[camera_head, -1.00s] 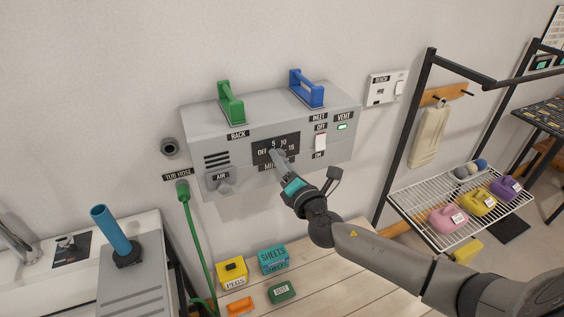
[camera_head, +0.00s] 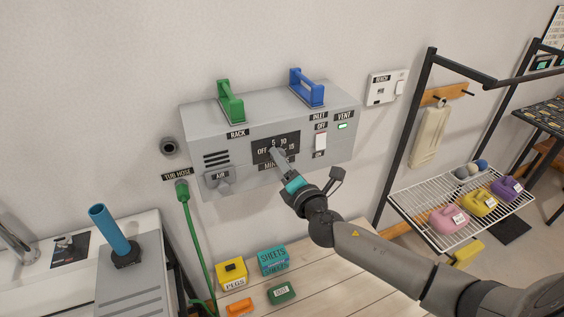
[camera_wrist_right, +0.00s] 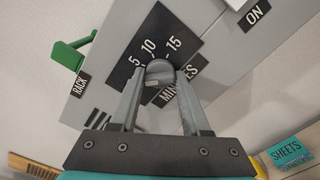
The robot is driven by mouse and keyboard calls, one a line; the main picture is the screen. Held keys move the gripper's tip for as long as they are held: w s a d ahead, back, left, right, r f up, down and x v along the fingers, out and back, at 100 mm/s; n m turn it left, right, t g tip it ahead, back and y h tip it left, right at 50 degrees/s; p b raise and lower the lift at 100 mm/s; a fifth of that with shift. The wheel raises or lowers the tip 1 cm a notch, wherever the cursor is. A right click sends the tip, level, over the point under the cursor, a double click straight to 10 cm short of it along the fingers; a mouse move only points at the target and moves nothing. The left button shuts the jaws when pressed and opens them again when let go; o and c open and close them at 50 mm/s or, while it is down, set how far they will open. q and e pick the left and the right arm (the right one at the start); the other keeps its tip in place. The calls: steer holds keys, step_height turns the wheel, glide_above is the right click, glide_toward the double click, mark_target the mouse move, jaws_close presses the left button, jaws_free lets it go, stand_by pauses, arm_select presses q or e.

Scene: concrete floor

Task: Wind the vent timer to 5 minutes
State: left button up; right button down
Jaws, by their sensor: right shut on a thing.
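The vent timer is a black dial plate (camera_head: 264,146) marked OFF, 5, 10, 15 and MINUTES on the front of the grey wall box (camera_head: 210,135). Its round grey knob (camera_wrist_right: 160,71) shows between the fingertips in the right wrist view. My right gripper (camera_head: 276,155) is shut on the knob, with one finger on each side. In the right wrist view the 5 and 10 marks stand just beyond the knob. The fingers hide part of the plate, and I cannot read the knob's pointer. My left gripper is not in view.
A green handle (camera_head: 231,101) and a blue handle (camera_head: 306,88) stand on top of the box. A rocker switch (camera_head: 320,143) and a lit green VENT lamp (camera_head: 342,127) are right of the dial.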

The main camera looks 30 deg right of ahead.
steer(key=shift+m+b, duration=0.6)
steer(key=shift+m, duration=0.6)
steer(key=shift+m+b, duration=0.35)
steer(key=shift+m, duration=1.05)
stand_by(2.7)
stand_by(0.5)
steer(key=shift+c, duration=1.9)
jaws_free()
steer(key=shift+s, duration=0.1)
steer(key=s+b, duration=0.1)
steer(key=s, duration=1.4)
steer(key=shift+a+b, duration=0.4)
steer(key=shift+a, duration=0.05)
